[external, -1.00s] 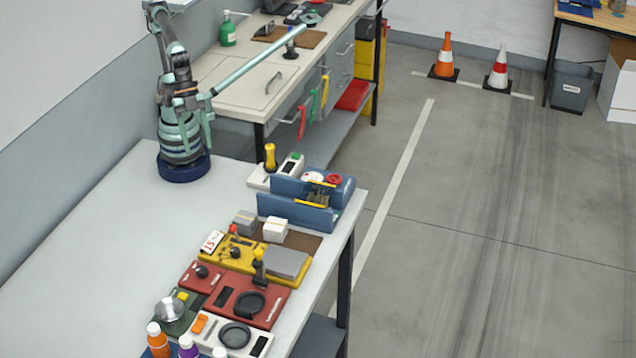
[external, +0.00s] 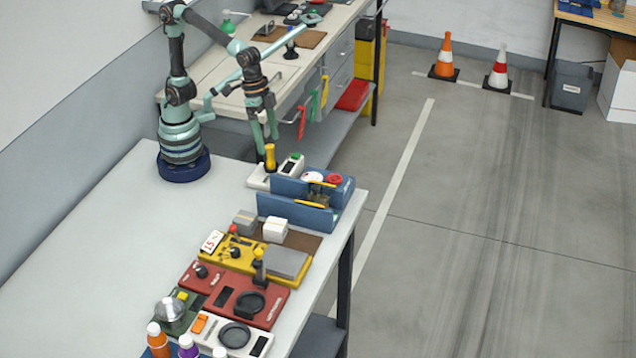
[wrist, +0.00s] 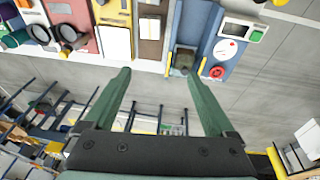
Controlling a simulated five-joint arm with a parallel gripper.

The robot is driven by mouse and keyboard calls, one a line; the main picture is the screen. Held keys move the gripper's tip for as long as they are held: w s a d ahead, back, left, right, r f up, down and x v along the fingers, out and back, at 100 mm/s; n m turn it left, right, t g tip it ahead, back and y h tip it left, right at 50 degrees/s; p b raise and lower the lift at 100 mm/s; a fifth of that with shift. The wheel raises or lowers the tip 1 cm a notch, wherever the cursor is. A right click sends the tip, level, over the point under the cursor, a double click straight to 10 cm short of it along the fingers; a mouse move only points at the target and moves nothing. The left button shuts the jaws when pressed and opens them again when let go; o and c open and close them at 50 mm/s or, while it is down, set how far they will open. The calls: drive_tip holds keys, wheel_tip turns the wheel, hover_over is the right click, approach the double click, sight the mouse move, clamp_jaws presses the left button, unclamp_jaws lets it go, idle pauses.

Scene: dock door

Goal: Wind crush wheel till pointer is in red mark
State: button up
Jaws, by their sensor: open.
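A blue crush device (external: 285,211) stands near the table's right edge, with yellow-edged walls. Its small red wheel (external: 335,179) is on its right part and also shows in the wrist view (wrist: 217,72). Beside the wheel is a round white dial (external: 313,177) with a red mark, which also shows in the wrist view (wrist: 229,48). The pointer is too small to read. My gripper (external: 266,137) is open and empty, fingers down, above and behind the device, apart from the wheel. Its two fingers show in the wrist view (wrist: 157,76).
A white box (external: 262,175) with a yellow-handled lever and a green button stands just behind the device. Grey and white blocks (external: 274,230), a yellow panel (external: 220,262) and red panels (external: 265,310) lie in front. The table's left side is clear.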

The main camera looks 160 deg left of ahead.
drive_tip(key=a+f+n+g, duration=0.2)
drive_tip(key=a+f+n, duration=0.25)
drive_tip(key=a, duration=0.75)
drive_tip(key=n+h, duration=0.1)
drive_tip(key=n, duration=0.3)
hover_over(334, 177)
wheel_tip(334, 177, down, 4)
drive_tip(key=shift+g, duration=0.3)
wheel_tip(334, 177, down, 12)
drive_tip(key=shift+w+f, duration=0.1)
drive_tip(key=shift+f, duration=0.1)
drive_tip(key=c, duration=1.4)
